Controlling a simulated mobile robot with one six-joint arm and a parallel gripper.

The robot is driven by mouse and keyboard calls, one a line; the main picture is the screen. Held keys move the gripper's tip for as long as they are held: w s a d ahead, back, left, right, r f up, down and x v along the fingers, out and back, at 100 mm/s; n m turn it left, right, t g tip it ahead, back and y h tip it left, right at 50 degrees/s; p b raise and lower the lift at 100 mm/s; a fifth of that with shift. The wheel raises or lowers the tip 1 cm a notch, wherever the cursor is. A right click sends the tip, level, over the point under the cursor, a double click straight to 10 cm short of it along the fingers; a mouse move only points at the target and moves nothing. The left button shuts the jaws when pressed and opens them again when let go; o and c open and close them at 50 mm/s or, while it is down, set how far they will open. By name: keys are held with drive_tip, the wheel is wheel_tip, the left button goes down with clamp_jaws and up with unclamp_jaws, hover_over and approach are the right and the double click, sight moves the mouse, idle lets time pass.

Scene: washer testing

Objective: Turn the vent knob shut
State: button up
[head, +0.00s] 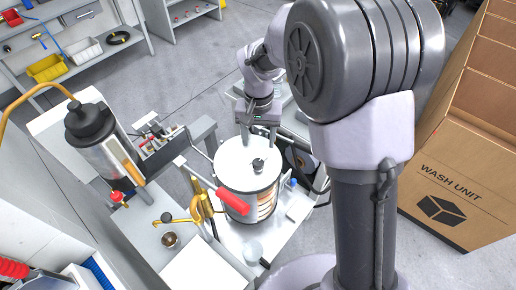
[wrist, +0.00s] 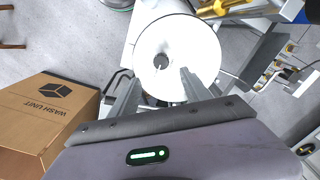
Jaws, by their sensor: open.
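My gripper (head: 258,136) is open and empty, pointing down over the far side of the lid. In the wrist view, the two fingertips (wrist: 160,80) are spread, with the knob beyond them and roughly between their lines. I see no contact with the knob. The exact height of the fingers above the lid is hard to tell.
A red lever handle (head: 233,201) crosses the drum's front left. A brass tap (head: 197,210) and a silver cylinder with a black cap (head: 112,148) stand left. A cardboard box (head: 450,190) marked WASH UNIT is right. Shelves (head: 75,50) are at the back left.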

sight(258, 162)
drive_tip(key=f+b, duration=0.1)
drive_tip(key=f, duration=0.4)
drive_tip(key=f+b, duration=0.1)
drive_tip(key=f, duration=0.5)
drive_tip(key=shift+w+f+b, duration=0.2)
drive_tip(key=shift+f+b, duration=0.05)
drive_tip(key=shift+b, duration=0.05)
clamp_jaws()
